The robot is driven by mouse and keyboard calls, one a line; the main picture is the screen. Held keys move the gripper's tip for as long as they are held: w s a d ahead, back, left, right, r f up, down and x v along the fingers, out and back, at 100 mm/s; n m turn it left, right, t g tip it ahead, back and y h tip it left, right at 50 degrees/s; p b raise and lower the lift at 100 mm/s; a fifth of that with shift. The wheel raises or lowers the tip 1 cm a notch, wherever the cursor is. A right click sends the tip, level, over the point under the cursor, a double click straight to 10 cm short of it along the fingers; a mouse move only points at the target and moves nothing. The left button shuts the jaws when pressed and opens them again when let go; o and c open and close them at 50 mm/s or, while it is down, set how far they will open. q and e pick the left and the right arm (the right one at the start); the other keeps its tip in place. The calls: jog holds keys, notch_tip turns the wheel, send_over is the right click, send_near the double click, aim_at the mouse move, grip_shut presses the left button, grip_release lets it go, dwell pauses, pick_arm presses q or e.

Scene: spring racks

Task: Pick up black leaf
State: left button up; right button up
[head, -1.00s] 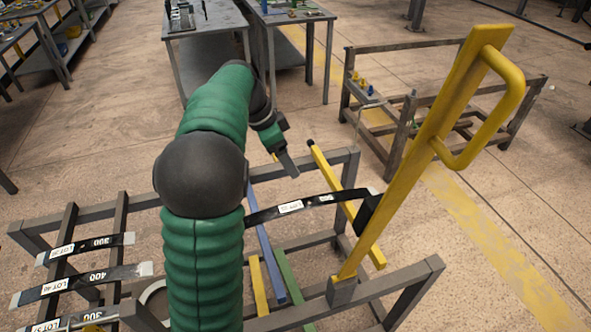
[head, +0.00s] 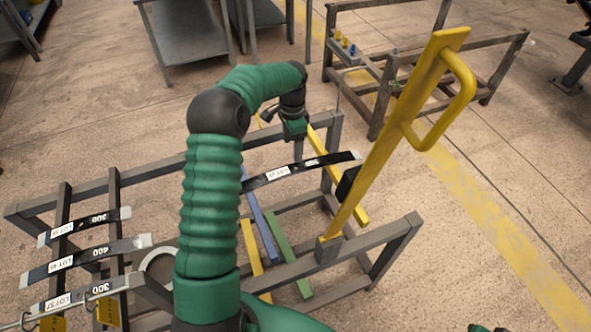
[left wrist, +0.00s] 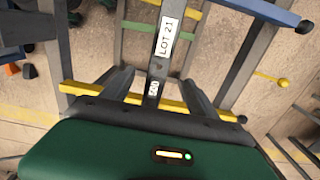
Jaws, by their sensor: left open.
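A black leaf (head: 318,164) with pale ends and a white label lies across the middle of the grey rack, over blue, green and yellow bars. The left wrist view shows this leaf (left wrist: 157,68) with "LOT 21" and "500" on it. My left gripper (head: 294,128) is above the rack near the leaf's far side, its fingertips hard to make out in the head view. In the left wrist view, my open left gripper (left wrist: 158,78) has one finger on each side of the leaf, without visibly gripping it. My right gripper is not in view.
Several other labelled black leaves (head: 90,259) lie on the rack's left part. Another low rack (head: 375,125) stands behind, and grey tables (head: 185,45) are at the back.

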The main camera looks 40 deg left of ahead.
pick_arm(q)
send_over(292, 168)
notch_tip(292, 168, down, 5)
jog(key=shift+w+d+f, duration=0.1)
jog(key=shift+d+f, duration=0.05)
jog(key=f, duration=0.4)
jog(key=shift+s+f, duration=0.2)
jog(key=shift+f, duration=0.2)
jog(key=shift+w+f, duration=0.1)
jog(key=shift+f, duration=0.2)
grip_shut()
jog(key=shift+r, duration=0.15)
